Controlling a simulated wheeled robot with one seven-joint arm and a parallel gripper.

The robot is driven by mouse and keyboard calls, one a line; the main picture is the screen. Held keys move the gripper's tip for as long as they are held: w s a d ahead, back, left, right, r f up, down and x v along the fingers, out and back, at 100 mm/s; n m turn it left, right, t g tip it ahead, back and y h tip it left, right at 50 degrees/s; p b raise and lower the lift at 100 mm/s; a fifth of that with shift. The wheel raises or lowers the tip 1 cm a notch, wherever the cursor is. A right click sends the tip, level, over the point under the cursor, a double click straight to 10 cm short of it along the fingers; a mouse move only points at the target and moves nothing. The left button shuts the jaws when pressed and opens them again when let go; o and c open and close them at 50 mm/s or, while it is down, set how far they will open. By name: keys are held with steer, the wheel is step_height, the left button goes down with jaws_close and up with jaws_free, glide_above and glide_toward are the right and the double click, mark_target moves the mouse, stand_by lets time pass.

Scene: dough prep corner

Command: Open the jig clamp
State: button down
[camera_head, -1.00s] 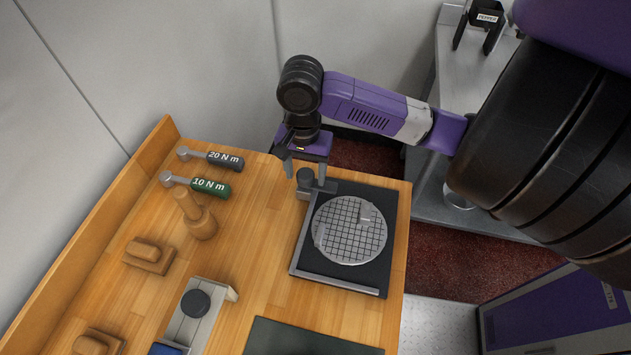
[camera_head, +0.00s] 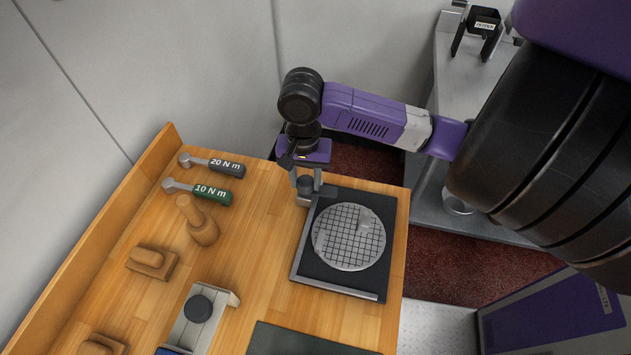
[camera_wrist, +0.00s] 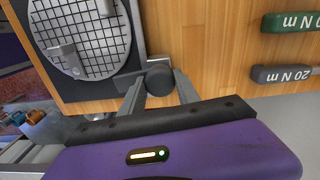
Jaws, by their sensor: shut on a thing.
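A black square jig plate (camera_head: 325,272) with a grey edge lies near the bench's far right corner. A round gridded disc (camera_head: 349,237) lies on it; the disc also shows in the wrist view (camera_wrist: 80,35). A grey clamp block with a dark round knob (camera_head: 305,183) sits at the plate's upper left corner. My gripper (camera_head: 306,179) points down and is shut on this knob. In the wrist view the knob (camera_wrist: 160,80) is between my two fingertips.
Two torque wrenches, 20 N m (camera_head: 225,167) and 10 N m (camera_head: 211,194), lie left of my gripper. A wooden pestle-like tool (camera_head: 199,226), a wooden block (camera_head: 150,262) and a grey fixture with a black knob (camera_head: 198,308) are nearer. A dark mat (camera_head: 300,342) lies in front.

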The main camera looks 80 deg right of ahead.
steer(key=shift+n+p, duration=0.5)
steer(key=shift+n, duration=0.1)
